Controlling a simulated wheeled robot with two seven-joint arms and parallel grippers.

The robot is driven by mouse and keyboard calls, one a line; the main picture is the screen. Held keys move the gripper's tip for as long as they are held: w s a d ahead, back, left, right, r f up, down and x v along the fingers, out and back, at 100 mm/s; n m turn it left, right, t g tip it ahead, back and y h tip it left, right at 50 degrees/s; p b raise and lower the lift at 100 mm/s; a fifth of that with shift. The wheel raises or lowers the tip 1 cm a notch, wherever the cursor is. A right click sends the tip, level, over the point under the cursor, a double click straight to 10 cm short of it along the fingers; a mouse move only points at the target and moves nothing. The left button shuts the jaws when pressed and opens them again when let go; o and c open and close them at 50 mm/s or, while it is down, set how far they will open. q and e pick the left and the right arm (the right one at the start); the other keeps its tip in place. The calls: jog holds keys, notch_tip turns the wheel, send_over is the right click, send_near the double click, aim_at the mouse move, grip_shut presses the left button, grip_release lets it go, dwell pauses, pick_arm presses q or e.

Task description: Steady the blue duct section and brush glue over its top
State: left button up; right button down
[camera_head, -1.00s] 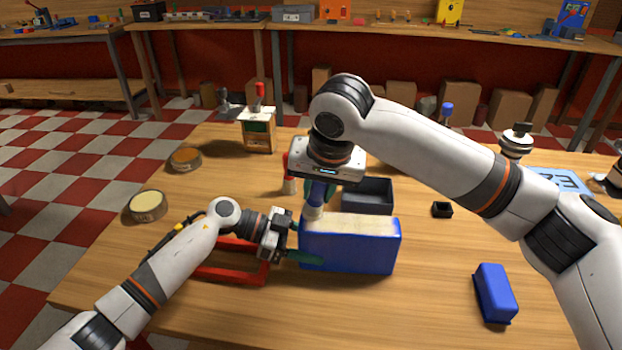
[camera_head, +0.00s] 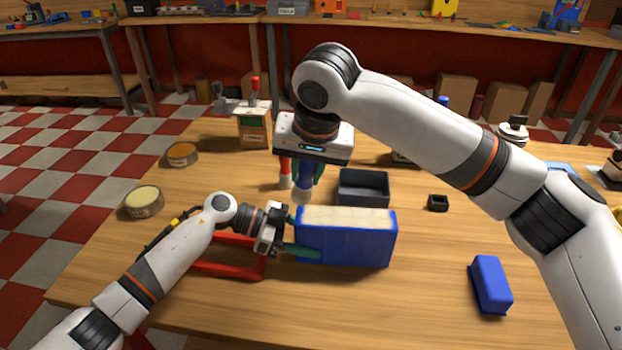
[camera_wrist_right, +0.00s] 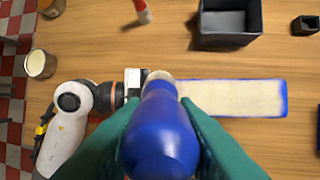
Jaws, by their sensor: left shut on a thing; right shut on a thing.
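The blue duct section (camera_head: 345,244) stands upright on the table, with a pale cream layer along its top (camera_head: 346,216); it also shows in the right wrist view (camera_wrist_right: 236,98). My left gripper (camera_head: 298,236) is shut on its left end. My right gripper (camera_head: 308,172) is shut on the blue-handled glue brush (camera_head: 303,186), held tip down above and just behind the section's left end. In the right wrist view the blue handle (camera_wrist_right: 160,135) sits between the green fingers and hides part of the brush head.
A dark grey open box (camera_head: 364,188) stands behind the section, with a small black part (camera_head: 438,202) to its right. A red frame (camera_head: 228,262) lies under my left arm. A blue block (camera_head: 490,284) lies at front right. Round tins (camera_head: 144,201) stand at left.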

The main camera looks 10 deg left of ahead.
jog(key=shift+r, duration=2.65)
pick_arm(q)
jog(key=o, duration=1)
